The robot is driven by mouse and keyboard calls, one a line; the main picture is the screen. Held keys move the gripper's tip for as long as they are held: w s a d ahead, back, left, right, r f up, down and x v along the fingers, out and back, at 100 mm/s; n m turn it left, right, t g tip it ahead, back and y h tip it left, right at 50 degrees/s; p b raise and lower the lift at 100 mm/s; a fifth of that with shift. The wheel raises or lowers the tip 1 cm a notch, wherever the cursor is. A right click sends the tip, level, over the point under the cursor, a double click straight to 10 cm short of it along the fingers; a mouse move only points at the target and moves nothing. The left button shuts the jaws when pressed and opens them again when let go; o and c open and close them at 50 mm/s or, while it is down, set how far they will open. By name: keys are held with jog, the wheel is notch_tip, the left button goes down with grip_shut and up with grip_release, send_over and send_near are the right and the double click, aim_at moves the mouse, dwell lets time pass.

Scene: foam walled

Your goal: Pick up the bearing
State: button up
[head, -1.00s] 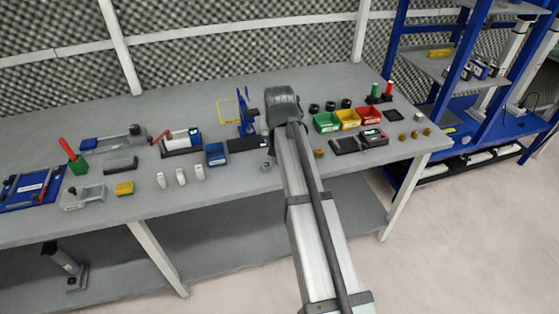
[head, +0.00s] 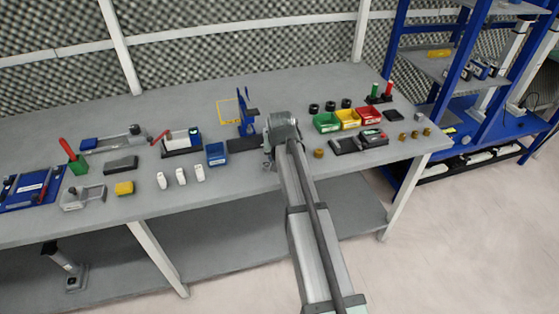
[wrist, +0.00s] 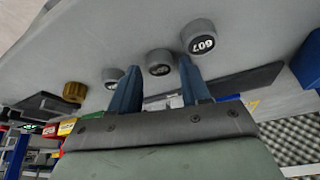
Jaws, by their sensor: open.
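Three short grey round pieces with dark labelled faces, apparently bearings, stand in a row in the wrist view: the middle one (wrist: 158,62), the right one marked 607 (wrist: 199,37) and the left one (wrist: 112,77). My gripper (wrist: 158,66) is open, its two blue fingers spread, with the middle piece showing between the fingertips. I cannot tell whether the fingers reach down around it. In the head view my gripper (head: 268,159) is low over the front part of the bench, and its hand and arm hide the bearings.
A brass knurled piece (wrist: 74,91) lies left of the bearings in the wrist view. A dark flat plate (head: 243,145) and a blue bin (head: 216,153) are left of my gripper in the head view. Green (head: 326,122), yellow (head: 347,118) and red bins (head: 368,117) stand right.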

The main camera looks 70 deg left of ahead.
jog(key=shift+a+f, duration=0.1)
jog(key=shift+f, duration=0.3)
jog(key=shift+c, duration=0.4)
grip_shut()
jog(key=shift+r, duration=0.2)
notch_tip(320, 180, up, 27)
jog(key=shift+f, duration=0.15)
dwell(1.5)
